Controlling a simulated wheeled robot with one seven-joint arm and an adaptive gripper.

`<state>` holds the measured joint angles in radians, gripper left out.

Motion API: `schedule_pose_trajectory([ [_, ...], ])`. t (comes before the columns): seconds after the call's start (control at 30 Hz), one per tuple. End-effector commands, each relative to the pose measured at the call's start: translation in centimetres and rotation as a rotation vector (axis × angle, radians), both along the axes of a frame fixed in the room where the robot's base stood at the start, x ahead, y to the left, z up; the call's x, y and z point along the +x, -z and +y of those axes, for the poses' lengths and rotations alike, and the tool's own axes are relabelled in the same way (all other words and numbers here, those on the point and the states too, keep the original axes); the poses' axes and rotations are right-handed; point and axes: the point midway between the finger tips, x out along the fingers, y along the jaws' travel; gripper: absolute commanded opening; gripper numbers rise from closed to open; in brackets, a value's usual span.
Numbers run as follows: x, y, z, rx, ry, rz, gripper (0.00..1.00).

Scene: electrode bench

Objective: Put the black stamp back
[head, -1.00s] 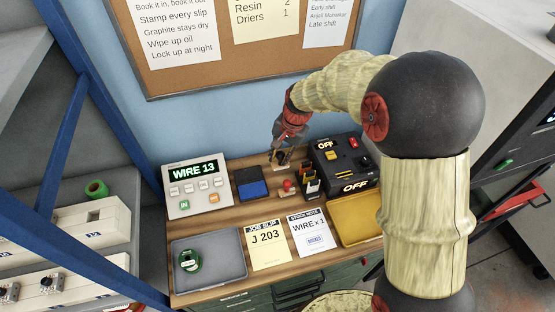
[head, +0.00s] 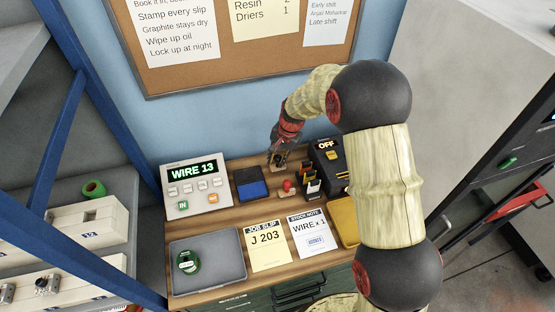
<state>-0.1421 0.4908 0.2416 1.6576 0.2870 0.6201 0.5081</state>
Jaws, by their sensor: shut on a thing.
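My gripper (head: 278,157) is at the back of the bench, between the ink pad and the black switch box. It is shut on a small dark thing, which I take to be the black stamp (head: 279,162); the fingers hide most of it. The held thing is low over a pale wooden piece at the bench back; whether it touches is too small to tell. A stamp with a red knob (head: 288,186) stands just in front.
The ink pad (head: 251,184) lies left of my gripper, with a WIRE 13 keypad (head: 195,188) farther left. A marker rack (head: 311,187) and the black switch box (head: 328,160) are close on the right. A grey tray (head: 215,265) holds a green spool (head: 187,262). The job slip (head: 266,246) lies in front.

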Motion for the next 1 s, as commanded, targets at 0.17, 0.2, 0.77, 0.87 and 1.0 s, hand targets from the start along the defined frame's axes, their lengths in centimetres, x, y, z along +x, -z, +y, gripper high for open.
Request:
schedule_pose_trajectory([
  [0.17, 0.0, -0.1, 0.0, 0.0, 0.0, 0.0, 0.05],
  [0.2, 0.0, 0.1, 0.0, 0.0, 0.0, 0.0, 0.05],
  [0.77, 0.0, 0.2, 0.0, 0.0, 0.0, 0.0, 0.39],
  [0.87, 0.0, 0.1, 0.0, 0.0, 0.0, 0.0, 0.39],
  [1.0, 0.0, -0.9, -0.1, 0.001, 0.0, -0.003, 0.39],
])
